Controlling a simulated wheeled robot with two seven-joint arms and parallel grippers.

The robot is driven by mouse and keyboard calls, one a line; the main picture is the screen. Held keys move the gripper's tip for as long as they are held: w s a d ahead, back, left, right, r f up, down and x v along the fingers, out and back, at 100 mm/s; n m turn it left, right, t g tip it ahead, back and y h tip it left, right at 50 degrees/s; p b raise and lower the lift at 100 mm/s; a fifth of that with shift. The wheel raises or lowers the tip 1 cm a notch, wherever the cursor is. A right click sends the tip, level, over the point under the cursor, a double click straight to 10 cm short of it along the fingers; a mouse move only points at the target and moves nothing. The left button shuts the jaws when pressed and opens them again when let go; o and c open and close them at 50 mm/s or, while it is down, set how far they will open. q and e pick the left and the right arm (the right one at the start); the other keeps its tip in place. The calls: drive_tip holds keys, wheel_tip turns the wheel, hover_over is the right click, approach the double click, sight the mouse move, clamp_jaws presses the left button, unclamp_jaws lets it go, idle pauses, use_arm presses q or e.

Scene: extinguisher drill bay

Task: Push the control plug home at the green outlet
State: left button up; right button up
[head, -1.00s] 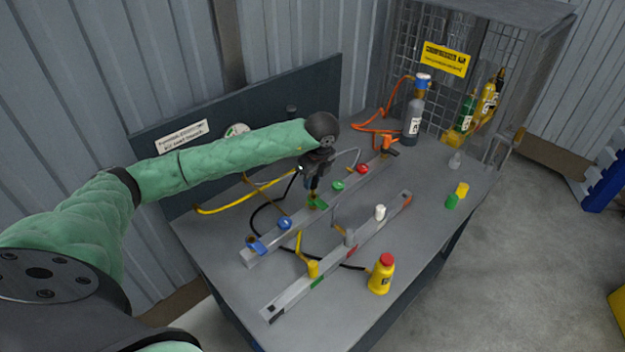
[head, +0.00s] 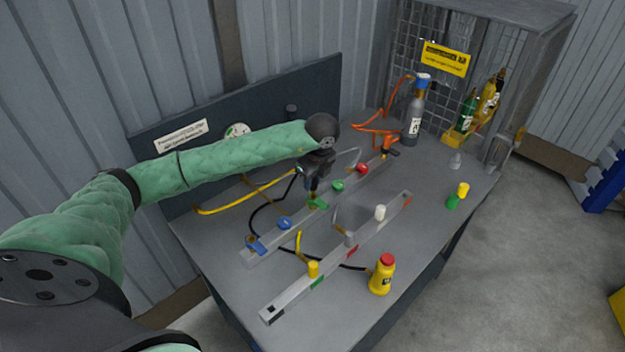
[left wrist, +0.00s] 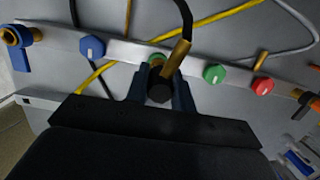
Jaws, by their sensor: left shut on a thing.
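My left gripper (head: 312,187) is over the rear grey rail (head: 265,242), just at the green outlet (head: 319,203). In the left wrist view its two dark fingers (left wrist: 160,92) are shut on the control plug (left wrist: 159,87), a black round body with a brass sleeve and a black cable. The green outlet (left wrist: 156,58) shows just beyond the plug, mostly hidden by it. The plug lines up with the outlet. How deep it sits cannot be told. My right gripper is not in view.
Along the rear rail are blue (head: 285,223), green (head: 338,186) and red (head: 363,169) knobs. A yellow bottle (head: 382,276) stands near the front edge. Hoses lie behind the rear rail.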

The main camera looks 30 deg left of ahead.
sight(312, 188)
use_arm(q)
drive_tip(key=shift+f+b, duration=0.65)
drive_tip(key=shift+f, duration=0.25)
drive_tip(key=shift+b, duration=0.35)
idle(0.5)
drive_tip(key=shift+f+b, duration=0.65)
drive_tip(key=shift+f, duration=0.15)
idle(0.6)
drive_tip(key=o, duration=1.1)
drive_tip(key=r, duration=0.2)
drive_tip(key=r+b, duration=0.1)
drive_tip(key=r, duration=0.1)
drive_tip(key=d+r+b, duration=0.1)
drive_tip(key=r, duration=0.1)
drive_tip(key=shift+s, duration=0.15)
drive_tip(key=shift+d+r+b, duration=0.15)
drive_tip(key=shift+r+b, duration=0.15)
drive_tip(key=shift+r, duration=0.55)
